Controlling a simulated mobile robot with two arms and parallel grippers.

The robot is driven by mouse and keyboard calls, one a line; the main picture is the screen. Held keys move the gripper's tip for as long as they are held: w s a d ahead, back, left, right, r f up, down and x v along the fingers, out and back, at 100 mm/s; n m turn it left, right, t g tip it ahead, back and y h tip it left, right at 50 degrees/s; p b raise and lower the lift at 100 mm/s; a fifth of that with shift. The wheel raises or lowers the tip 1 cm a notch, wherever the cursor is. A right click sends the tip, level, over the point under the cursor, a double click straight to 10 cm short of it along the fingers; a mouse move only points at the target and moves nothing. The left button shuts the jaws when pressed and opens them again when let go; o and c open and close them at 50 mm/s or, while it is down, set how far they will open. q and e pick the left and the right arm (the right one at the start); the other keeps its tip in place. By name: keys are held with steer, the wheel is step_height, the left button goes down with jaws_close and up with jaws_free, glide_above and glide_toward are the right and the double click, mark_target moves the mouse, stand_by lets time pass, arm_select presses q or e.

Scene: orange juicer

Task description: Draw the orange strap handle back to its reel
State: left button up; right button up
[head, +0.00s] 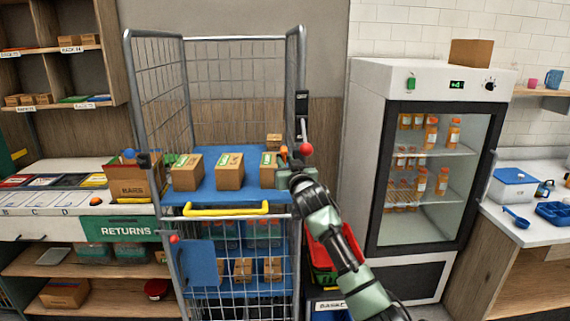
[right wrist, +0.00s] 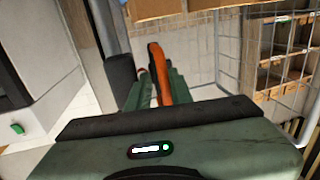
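The orange strap handle (head: 284,151) is at the right front post of the wire roll cage, at the fingertips of my right gripper (head: 284,166). In the right wrist view the orange handle (right wrist: 158,72) stands upright between the green fingers of my right gripper (right wrist: 157,88), which look closed on it. A black housing (right wrist: 120,75) is just left of the fingers there. In the head view a black housing (head: 143,160) is on the left front post; I cannot tell which housing is the reel. No strap shows across the front. My left gripper is out of view.
The cage's blue shelf (head: 215,202) carries several cardboard boxes. A red-knobbed lever (head: 306,149) is on the right post, close to my right gripper. A yellow bar (head: 226,211) crosses the front below the shelf. A glass-door fridge (head: 430,170) stands to the right.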

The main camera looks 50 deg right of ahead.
steer(key=shift+a, duration=0.15)
steer(key=b+v, duration=0.2)
steer(key=v, duration=0.5)
steer(key=shift+s+b, duration=0.3)
steer(key=shift+a, duration=0.15)
stand_by(0.4)
